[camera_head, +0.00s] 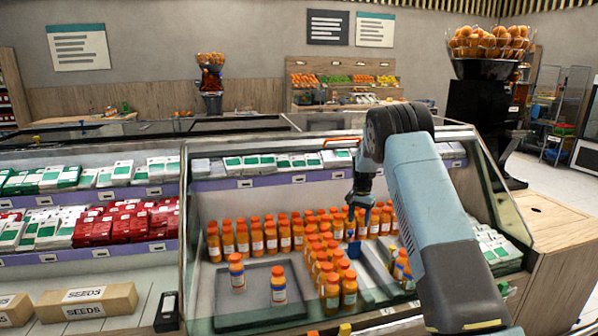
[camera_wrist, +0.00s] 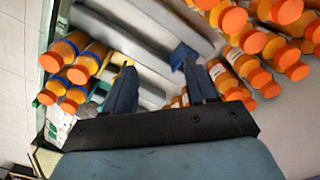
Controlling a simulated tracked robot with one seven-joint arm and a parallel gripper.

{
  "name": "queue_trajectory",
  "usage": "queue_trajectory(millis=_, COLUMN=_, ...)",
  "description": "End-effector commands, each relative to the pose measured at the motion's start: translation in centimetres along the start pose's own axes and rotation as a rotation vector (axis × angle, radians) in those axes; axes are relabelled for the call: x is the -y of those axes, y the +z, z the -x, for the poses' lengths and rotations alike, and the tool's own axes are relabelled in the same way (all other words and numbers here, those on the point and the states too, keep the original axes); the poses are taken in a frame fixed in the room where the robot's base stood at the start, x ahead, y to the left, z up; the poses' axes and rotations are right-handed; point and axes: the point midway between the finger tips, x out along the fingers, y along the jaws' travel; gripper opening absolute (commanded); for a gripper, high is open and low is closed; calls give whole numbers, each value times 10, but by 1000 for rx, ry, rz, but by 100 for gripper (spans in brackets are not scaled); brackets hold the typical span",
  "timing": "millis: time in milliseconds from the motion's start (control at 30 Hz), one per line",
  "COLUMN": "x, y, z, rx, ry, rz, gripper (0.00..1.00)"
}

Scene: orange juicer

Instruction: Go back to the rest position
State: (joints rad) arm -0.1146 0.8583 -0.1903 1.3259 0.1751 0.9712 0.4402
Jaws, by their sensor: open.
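My gripper (camera_head: 356,232) reaches down into the glass-sided display case (camera_head: 190,235), among orange bottles (camera_head: 285,237). In the wrist view, the two dark blue fingers of my gripper (camera_wrist: 161,80) stand apart with nothing held between them. Beyond them lie grey trays or dividers (camera_wrist: 120,40) and a small blue piece that I cannot identify. Bottles with orange caps (camera_wrist: 255,45) stand close on the right, and a few more (camera_wrist: 75,65) are on the left. My arm hides part of the case's right side in the head view.
Two bottles (camera_head: 237,272) stand on a dark tray (camera_head: 260,318) at the front. Red and white packs (camera_head: 125,222) fill the left case. A juicer topped with oranges (camera_head: 490,42) stands behind right. A wooden counter (camera_head: 555,230) borders the case. Room above the bottles looks free.

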Motion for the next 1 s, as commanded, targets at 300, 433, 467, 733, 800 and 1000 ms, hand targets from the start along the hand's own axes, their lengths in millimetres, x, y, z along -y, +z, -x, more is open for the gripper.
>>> queue_trajectory(millis=300, x=-10, y=8, z=32, rx=-13, ry=-17, rz=11, gripper=57)
queue_trajectory(millis=433, x=-16, y=14, z=51, rx=-21, ry=-26, rz=20, gripper=57)
queue_trajectory(millis=467, x=-17, y=16, z=55, rx=-23, ry=-28, rz=22, gripper=57)
queue_trajectory(millis=733, x=-36, y=40, z=114, rx=-51, ry=-59, rz=56, gripper=57)
queue_trajectory(millis=800, x=-43, y=52, z=134, rx=-62, ry=-70, rz=70, gripper=57)
queue_trajectory(millis=1000, x=-68, y=89, z=190, rx=-96, ry=-98, rz=115, gripper=57)
